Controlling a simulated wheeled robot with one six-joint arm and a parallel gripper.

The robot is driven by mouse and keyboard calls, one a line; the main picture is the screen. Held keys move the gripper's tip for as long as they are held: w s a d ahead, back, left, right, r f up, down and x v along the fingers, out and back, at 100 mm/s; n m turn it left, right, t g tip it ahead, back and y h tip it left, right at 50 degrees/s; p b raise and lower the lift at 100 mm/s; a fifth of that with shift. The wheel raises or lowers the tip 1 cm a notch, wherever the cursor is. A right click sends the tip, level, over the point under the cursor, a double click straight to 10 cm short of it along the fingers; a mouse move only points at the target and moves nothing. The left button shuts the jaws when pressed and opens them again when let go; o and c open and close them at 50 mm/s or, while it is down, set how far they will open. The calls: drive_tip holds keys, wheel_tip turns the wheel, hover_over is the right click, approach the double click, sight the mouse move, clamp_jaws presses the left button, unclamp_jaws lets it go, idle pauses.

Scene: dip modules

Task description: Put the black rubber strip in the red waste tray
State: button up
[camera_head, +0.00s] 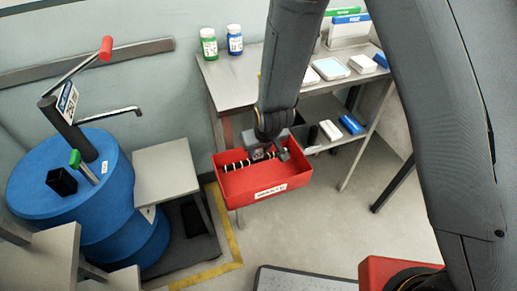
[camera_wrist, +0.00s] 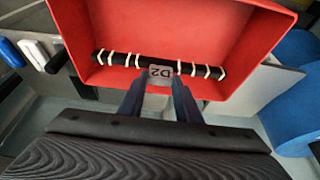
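The black rubber strip (camera_wrist: 119,59) has white bands and a grey block marked D2 at its middle. In the head view the strip (camera_head: 235,166) shows against the inside of the red waste tray (camera_head: 268,192). In the wrist view the tray (camera_wrist: 265,10) surrounds the strip in the picture. My gripper (camera_wrist: 159,82) has its two fingers on either side of the grey block and appears shut on it. In the head view my gripper (camera_head: 267,153) is at the tray's opening. I cannot tell whether the strip touches the tray floor.
A grey workbench (camera_head: 232,90) with bottles, boxes and a lower shelf stands behind the tray. A blue drum (camera_head: 80,200) with a red-handled crank stands at the left, beside a small grey stand (camera_head: 165,172). Open floor shows at the front right of the tray.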

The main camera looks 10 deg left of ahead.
drive_tip(key=o, duration=0.4)
drive_tip(key=shift+o, duration=0.2)
drive_tip(key=shift+r, duration=0.1)
drive_tip(key=p+v, duration=0.2)
drive_tip(key=v, duration=1.1)
drive_tip(key=s+d+r+m, duration=0.2)
drive_tip(key=d, duration=0.7)
drive_tip(key=s+d+r+m+g+h, duration=0.1)
drive_tip(key=s+d+r+m, duration=0.1)
drive_tip(key=d, duration=0.7)
drive_tip(key=s+d+r+m+g+h, duration=0.1)
drive_tip(key=s+d+r+m, duration=0.1)
drive_tip(key=d, duration=0.7)
drive_tip(key=shift+s+d+r+b, duration=0.2)
drive_tip(key=shift+s+r+b, duration=0.2)
drive_tip(key=shift+s+r, duration=0.6)
